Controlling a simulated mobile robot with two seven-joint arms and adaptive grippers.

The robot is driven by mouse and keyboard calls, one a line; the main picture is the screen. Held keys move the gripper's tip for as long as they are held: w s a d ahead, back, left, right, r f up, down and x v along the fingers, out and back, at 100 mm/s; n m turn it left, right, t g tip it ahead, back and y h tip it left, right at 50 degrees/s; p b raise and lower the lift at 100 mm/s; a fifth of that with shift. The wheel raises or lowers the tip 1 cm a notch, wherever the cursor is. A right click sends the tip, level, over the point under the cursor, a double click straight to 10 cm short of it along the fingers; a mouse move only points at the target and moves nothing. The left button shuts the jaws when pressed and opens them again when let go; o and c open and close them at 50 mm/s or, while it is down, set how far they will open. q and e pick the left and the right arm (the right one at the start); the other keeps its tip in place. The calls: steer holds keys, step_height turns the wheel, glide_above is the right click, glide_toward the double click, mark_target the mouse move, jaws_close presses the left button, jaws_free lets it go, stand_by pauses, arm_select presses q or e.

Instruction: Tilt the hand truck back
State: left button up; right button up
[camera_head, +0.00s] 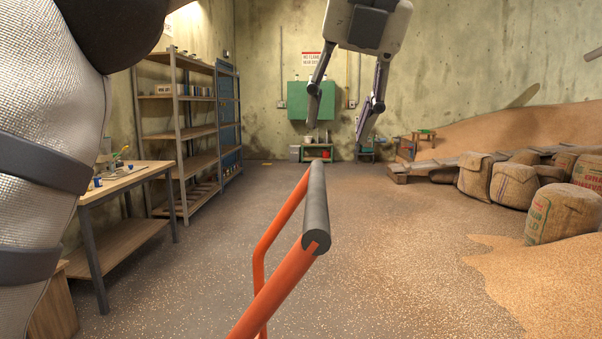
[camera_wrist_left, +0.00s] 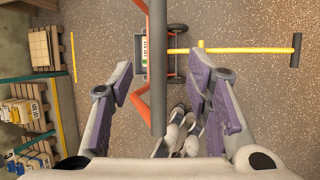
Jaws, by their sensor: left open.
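The hand truck (camera_head: 285,290) has an orange frame with a dark grey handle bar (camera_head: 317,205) across its top, standing in front of me in the head view. The handle bar (camera_wrist_left: 158,60) also shows in the left wrist view, running lengthwise, with a dark wheel (camera_wrist_left: 178,29) lower down behind it. My left gripper (camera_head: 338,132) is open, fingers pointing down, above the far end of the handle bar. In the wrist view the bar lies between the two spread fingers in the picture; I see no grip on it. My right gripper is not in view.
A workbench (camera_head: 120,180) and a shelf rack (camera_head: 178,130) stand at left. Filled sacks (camera_head: 565,212) and spilled grain (camera_head: 550,285) lie at right. The middle floor is open. A yellow bar (camera_wrist_left: 240,50) with a dark end lies beside the truck in the wrist view.

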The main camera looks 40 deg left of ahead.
mark_target(318, 183)
arm_select(q)
steer(key=x, duration=1.1)
steer(key=shift+w+a+f, duration=0.15)
steer(key=shift+a+f, duration=0.1)
steer(key=shift+a, duration=0.15)
jaws_close()
